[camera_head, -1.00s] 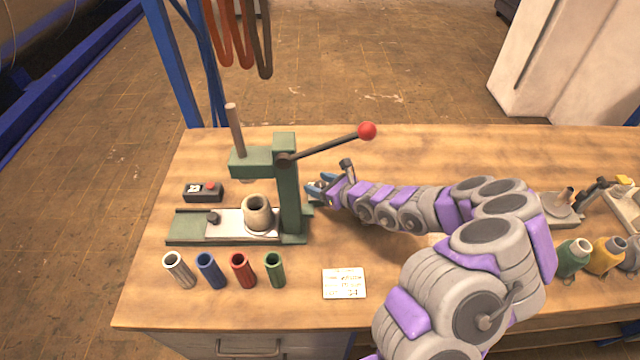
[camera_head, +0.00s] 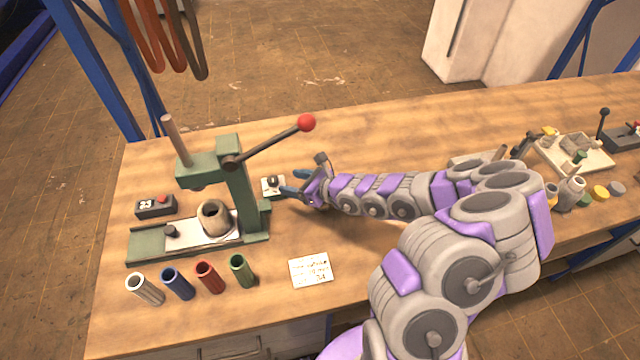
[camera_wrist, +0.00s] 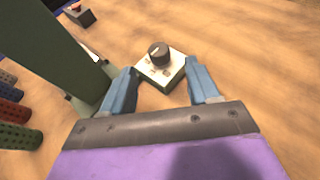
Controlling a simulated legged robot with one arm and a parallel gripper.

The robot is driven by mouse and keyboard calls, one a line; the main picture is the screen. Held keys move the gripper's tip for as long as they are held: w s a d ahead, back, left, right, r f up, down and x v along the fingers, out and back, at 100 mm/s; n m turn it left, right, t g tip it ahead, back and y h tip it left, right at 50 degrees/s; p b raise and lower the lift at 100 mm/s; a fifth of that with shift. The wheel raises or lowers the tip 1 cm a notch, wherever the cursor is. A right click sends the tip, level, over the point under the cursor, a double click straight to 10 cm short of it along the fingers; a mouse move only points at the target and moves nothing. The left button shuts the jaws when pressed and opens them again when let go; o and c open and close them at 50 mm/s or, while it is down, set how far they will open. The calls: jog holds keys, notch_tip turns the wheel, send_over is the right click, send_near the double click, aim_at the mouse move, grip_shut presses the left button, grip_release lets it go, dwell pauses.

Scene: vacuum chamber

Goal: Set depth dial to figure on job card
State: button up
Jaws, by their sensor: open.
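The depth dial is a dark round knob (camera_wrist: 158,54) on a small white square base, on the bench just right of the green press column. In the head view the dial (camera_head: 272,182) sits just left of my fingertips. My gripper (camera_head: 289,189) is open and empty. In the wrist view its two blue fingers (camera_wrist: 160,84) point toward the dial, one on each side of the base's near part, with the knob beyond the tips. The dial's marks are too small to read. The white job card (camera_head: 311,270) lies in front; its lowest line seems to read 34.
The green press (camera_head: 243,190) with a red-knobbed lever (camera_head: 306,122) stands close left of my gripper. A dark box (camera_head: 156,206) with a display and red button lies further left. Several coloured tubes (camera_head: 208,276) stand in front. The bench behind the dial is clear.

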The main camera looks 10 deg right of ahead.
jog(key=p+v, duration=0.2)
jog(key=v, duration=0.6)
jog(key=shift+s+d, duration=0.25)
jog(key=shift+r, duration=0.1)
jog(key=shift+r, duration=0.1)
jog(key=s+a+r+n+g+y, duration=0.3)
jog(key=s+a+r+n+g, duration=0.3)
jog(key=s+a+r+n, duration=0.6)
jog(key=s+a+r+n+g+h, duration=0.2)
jog(key=s+n+g+h, duration=0.15)
jog(key=s+n, duration=0.45)
jog(key=s+d+r+n+g+h, duration=0.1)
jog(key=s+d+n+g+h, duration=0.1)
jog(key=s+d+n+h, duration=0.5)
jog(key=s+d+h, duration=0.2)
jog(key=s+d, duration=0.4)
jog(key=d, duration=0.2)
jog(key=shift+s+r, duration=0.3)
jog(key=shift+r, duration=0.1)
